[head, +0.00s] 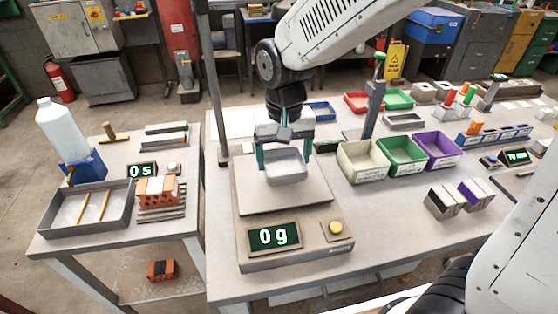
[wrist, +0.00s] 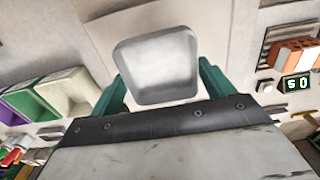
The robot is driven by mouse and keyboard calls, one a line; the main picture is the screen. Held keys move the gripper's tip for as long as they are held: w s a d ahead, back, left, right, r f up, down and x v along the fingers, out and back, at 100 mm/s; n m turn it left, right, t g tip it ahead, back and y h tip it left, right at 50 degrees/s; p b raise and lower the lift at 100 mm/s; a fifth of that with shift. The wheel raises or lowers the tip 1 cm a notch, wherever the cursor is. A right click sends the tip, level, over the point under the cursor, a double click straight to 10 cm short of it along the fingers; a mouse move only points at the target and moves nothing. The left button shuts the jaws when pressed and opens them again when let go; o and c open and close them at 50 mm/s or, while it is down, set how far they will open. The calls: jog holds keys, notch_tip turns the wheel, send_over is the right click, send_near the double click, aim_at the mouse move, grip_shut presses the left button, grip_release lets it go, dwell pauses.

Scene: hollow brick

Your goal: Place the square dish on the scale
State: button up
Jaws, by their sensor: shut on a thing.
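The square dish (head: 286,166) is light grey and shallow, with rounded corners. My gripper (head: 285,150) is shut on it, with a teal finger at each side. The scale (head: 250,200) is a beige unit with a flat plate, a display reading 0 g (head: 274,237) and a yellow button (head: 335,228). The dish is over the back part of the plate and looks a little above it. In the wrist view the dish (wrist: 158,65) sits between the teal fingers (wrist: 160,90), its inside empty. The wrist view shows little of the scale.
White, green and purple bins (head: 362,162) stand right of the scale. A post (head: 376,105) rises behind them, and another (head: 212,80) stands at the table's left edge. A side table at left holds a grey tray (head: 88,209), an orange hollow brick (head: 158,190) and a bottle (head: 68,135).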

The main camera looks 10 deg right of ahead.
aim_at(279, 162)
jog(key=shift+w+a+f, duration=0.1)
jog(key=shift+w+a, duration=0.05)
jog(key=shift+w, duration=0.4)
jog(key=shift+w+a+f, duration=0.1)
jog(key=shift+w, duration=0.45)
jog(key=shift+f, duration=1.65)
jog(key=shift+f, duration=0.2)
jog(key=o, duration=0.9)
jog(key=shift+r, duration=0.15)
